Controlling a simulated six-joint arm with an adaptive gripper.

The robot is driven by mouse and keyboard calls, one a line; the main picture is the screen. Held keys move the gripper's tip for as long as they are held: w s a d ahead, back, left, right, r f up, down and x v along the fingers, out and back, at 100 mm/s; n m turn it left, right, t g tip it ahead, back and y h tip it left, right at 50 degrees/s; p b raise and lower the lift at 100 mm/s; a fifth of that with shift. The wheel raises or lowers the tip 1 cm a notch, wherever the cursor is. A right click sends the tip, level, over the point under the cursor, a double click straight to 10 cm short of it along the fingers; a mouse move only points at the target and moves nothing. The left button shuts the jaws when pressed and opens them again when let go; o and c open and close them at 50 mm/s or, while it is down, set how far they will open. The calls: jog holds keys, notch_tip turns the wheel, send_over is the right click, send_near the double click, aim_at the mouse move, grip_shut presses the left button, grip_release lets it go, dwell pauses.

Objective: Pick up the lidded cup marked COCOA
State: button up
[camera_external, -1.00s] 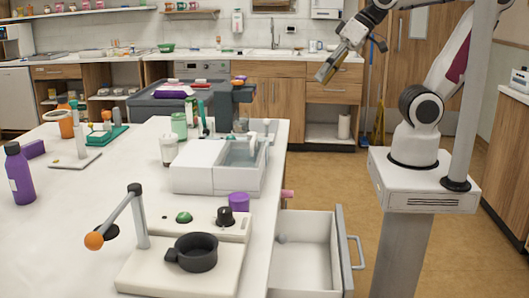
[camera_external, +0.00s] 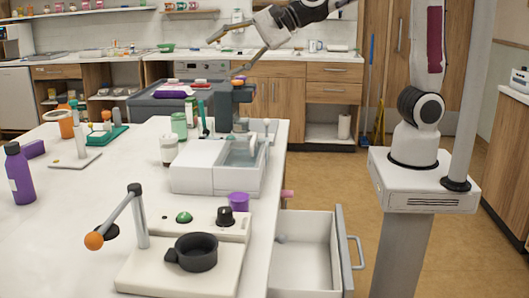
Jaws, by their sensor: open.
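No COCOA marking is readable at this size, so I cannot tell which container is the marked cup. A small jar-like cup (camera_external: 168,150), pale on top with dark contents, stands on the white table just left of the white bin unit. A green container (camera_external: 179,125) stands right behind it. My gripper (camera_external: 229,52) is open and empty, its fingers spread, high above the far end of the table. It is well apart from both containers.
The white bin unit (camera_external: 196,172) with a clear-lidded section stands at the table's right edge. A device with a black cup (camera_external: 197,252) and an orange-knobbed lever is in front. An open drawer (camera_external: 303,262) juts out at right. A purple bottle (camera_external: 19,175) stands at left.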

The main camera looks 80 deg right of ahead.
jog(key=w+f+m+t+h, duration=0.1)
jog(key=w+f+m+h, duration=0.45)
jog(key=w+m, duration=0.7)
jog(key=m+g+h, duration=0.3)
jog(key=m+h, duration=0.2)
jog(key=m, duration=0.7)
send_near(170, 137)
jog(key=shift+y+x, duration=0.25)
jog(key=shift+x, duration=0.8)
jog(key=shift+x, duration=1.3)
jog(key=shift+d, duration=0.1)
